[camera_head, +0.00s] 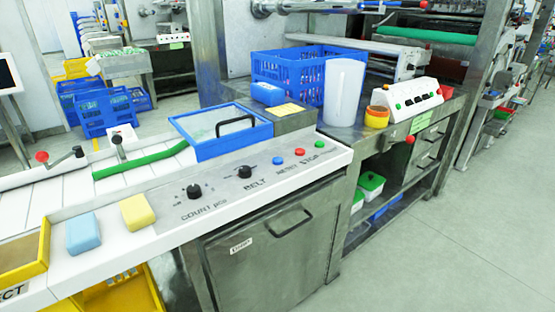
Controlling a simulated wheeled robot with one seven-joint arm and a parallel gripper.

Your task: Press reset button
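A white control panel (228,192) runs along the front edge of the machine. Toward its right end sit a blue button (278,160), a red button (299,152) and a green button (319,144) in a row. The small lettering below the blue button seems to read RESET, and STOP seems to stand below the red one. Left of them are two black knobs, the belt knob (244,171) and the count knob (193,191). My gripper is not in view.
A yellow block (137,212) and a light blue block (83,232) lie left of the knobs. A blue-framed lid (228,142) with a black handle is behind the panel. A white container (344,92) and blue crate (290,70) stand farther back. Clear floor (450,240) lies at right.

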